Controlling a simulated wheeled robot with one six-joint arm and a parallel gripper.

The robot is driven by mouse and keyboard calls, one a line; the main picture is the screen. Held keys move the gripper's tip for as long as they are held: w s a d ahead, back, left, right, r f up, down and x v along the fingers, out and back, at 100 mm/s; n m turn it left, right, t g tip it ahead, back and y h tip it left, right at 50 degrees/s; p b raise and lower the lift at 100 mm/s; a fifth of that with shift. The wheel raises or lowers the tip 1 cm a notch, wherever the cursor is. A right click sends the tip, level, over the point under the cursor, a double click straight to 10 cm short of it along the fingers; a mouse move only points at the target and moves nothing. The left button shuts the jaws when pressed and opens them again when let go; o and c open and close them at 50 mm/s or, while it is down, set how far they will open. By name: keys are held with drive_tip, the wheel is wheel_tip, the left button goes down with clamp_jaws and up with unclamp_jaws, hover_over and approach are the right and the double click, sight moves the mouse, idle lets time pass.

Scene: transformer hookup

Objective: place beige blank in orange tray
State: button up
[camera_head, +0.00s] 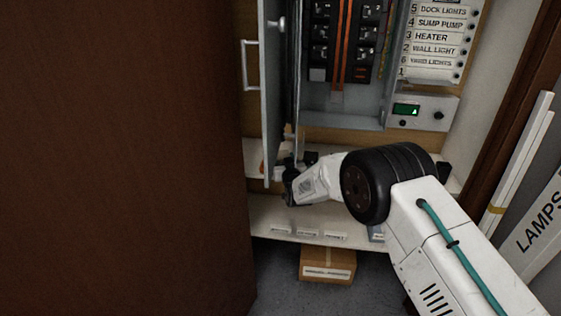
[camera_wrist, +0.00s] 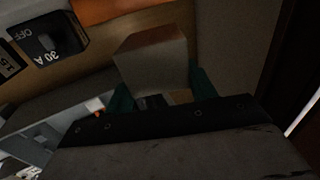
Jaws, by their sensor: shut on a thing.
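The beige blank (camera_wrist: 150,62) is a plain block held between the teal fingers of my gripper (camera_wrist: 161,92) in the wrist view. My gripper is shut on it. An orange surface, apparently the orange tray (camera_wrist: 108,8), shows at the top edge of the wrist view, beyond the blank; most of it is out of frame. In the head view my gripper (camera_head: 290,185) is low at the shelf, beside the open grey cabinet door. The blank cannot be made out there.
A black breaker (camera_wrist: 47,38) marked 30 A OFF lies left of the blank. The open cabinet door (camera_head: 271,100) stands close to my gripper. A lower shelf (camera_head: 300,220) bears labels, with a cardboard box (camera_head: 327,265) below. A brown panel (camera_head: 120,150) fills the left.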

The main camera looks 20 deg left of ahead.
sight(281, 152)
drive_tip(key=x, duration=0.5)
drive_tip(key=shift+w+a+f, duration=0.15)
drive_tip(key=shift+w+f, duration=0.2)
drive_tip(key=shift+w, duration=0.05)
drive_tip(key=shift+f, duration=1.65)
drive_tip(key=shift+f, duration=0.1)
drive_tip(key=o, duration=1.1)
drive_tip(key=shift+f, duration=0.1)
drive_tip(key=v, duration=1.2)
